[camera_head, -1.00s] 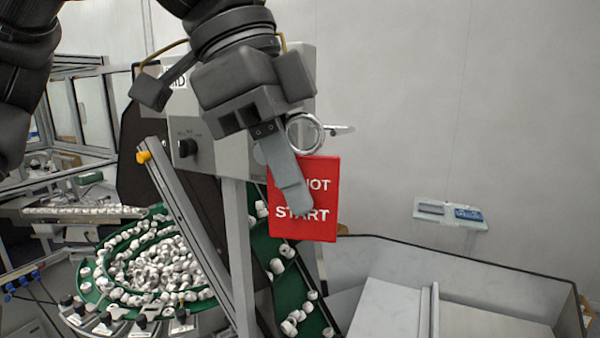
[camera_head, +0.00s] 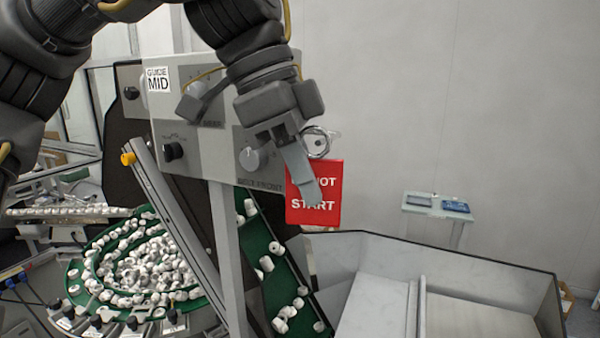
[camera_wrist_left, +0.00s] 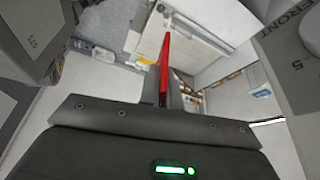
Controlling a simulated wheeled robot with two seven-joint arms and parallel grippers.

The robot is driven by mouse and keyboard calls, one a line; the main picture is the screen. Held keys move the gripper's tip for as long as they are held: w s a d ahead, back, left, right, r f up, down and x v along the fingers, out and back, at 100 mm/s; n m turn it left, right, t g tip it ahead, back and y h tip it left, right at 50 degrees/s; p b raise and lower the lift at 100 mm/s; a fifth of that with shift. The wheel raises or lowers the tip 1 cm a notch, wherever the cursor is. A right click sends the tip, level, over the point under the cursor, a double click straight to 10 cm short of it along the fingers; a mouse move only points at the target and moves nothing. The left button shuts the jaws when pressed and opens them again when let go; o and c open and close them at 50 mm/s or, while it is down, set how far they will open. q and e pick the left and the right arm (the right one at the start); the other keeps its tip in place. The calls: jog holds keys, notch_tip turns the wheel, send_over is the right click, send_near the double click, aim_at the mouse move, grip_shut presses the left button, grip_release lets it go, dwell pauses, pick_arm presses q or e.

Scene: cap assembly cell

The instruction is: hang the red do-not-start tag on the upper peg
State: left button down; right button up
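The red do-not-start tag (camera_head: 327,181) hangs upright below its metal ring (camera_head: 317,155), beside the right edge of the grey control panel. My left gripper (camera_head: 301,175) is shut on the tag; one grey finger crosses its front and hides part of the lettering. In the left wrist view the tag (camera_wrist_left: 165,68) shows edge-on, as a thin red strip at the fingers. A light metal peg (camera_head: 335,133) shows just behind the ring. I cannot tell whether the ring is around it or only in front of it. My right gripper is not in view.
The control panel (camera_head: 215,155) with knobs and a "GUIDE MID" label stands behind my left arm. Below are a round green feeder (camera_head: 82,262) full of white caps and a sloping green chute (camera_head: 283,270). A grey bin (camera_head: 490,275) stands at the lower right.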

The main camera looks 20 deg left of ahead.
pick_arm(q)
jog(key=shift+w+d+f+p, duration=0.1)
jog(key=shift+w+f+p, duration=0.15)
jog(key=shift+w, duration=0.6)
jog(key=shift+w+d+f+p, duration=0.15)
jog(key=shift+w+f, duration=0.15)
jog(key=shift+w, duration=0.55)
jog(key=shift+a, duration=0.1)
jog(key=c, duration=1.5)
grip_release()
jog(key=shift+c, duration=0.2)
jog(key=v, duration=1)
jog(key=shift+r, duration=0.4)
